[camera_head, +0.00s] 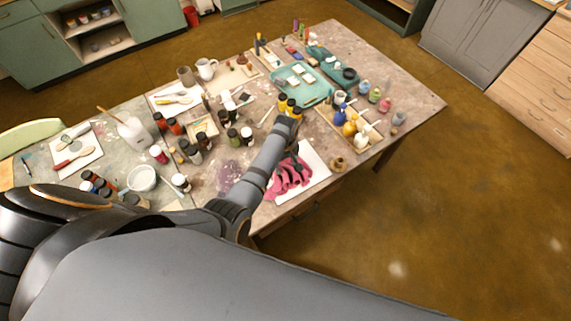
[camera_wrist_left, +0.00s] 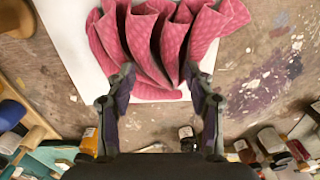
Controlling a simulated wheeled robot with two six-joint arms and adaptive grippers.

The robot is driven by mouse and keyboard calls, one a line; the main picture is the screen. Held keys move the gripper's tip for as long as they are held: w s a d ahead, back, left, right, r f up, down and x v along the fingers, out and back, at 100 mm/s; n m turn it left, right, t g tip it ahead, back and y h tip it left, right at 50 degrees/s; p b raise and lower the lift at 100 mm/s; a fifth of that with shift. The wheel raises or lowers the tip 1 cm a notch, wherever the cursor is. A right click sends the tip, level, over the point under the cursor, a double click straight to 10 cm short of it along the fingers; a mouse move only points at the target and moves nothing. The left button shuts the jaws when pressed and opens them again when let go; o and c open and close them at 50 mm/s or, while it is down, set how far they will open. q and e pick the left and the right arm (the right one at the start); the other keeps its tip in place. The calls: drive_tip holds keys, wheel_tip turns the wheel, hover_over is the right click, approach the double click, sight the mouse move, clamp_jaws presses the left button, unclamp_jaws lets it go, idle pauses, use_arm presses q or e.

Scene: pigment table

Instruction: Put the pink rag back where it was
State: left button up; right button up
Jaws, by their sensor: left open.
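The pink rag (camera_head: 287,181) lies crumpled in folds on a white sheet (camera_head: 317,169) near the front edge of the table. My left arm reaches over the table from the lower left, and the left gripper (camera_head: 297,158) is at the rag, partly hidden by the arm. In the left wrist view the rag (camera_wrist_left: 165,40) fills the top middle. My open left gripper (camera_wrist_left: 160,82) has its two fingertips apart at the rag's lower edge. Whether they touch the cloth I cannot tell. My right gripper is not in view.
Yellow-topped jars (camera_head: 288,106) stand close to my left wrist. A wooden tray with bottles (camera_head: 349,128) is to the right, and a small brown pot (camera_head: 337,163) is beside the sheet. Dark jars (camera_head: 233,137) stand to the left. A purple-stained patch (camera_head: 229,176) of table is clear.

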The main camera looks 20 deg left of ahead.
sight(285, 169)
use_arm(q)
wheel_tip(285, 169, up, 10)
drive_tip(key=p, duration=0.4)
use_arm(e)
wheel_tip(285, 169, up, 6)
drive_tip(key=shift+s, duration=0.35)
use_arm(q)
drive_tip(key=shift+f, duration=0.15)
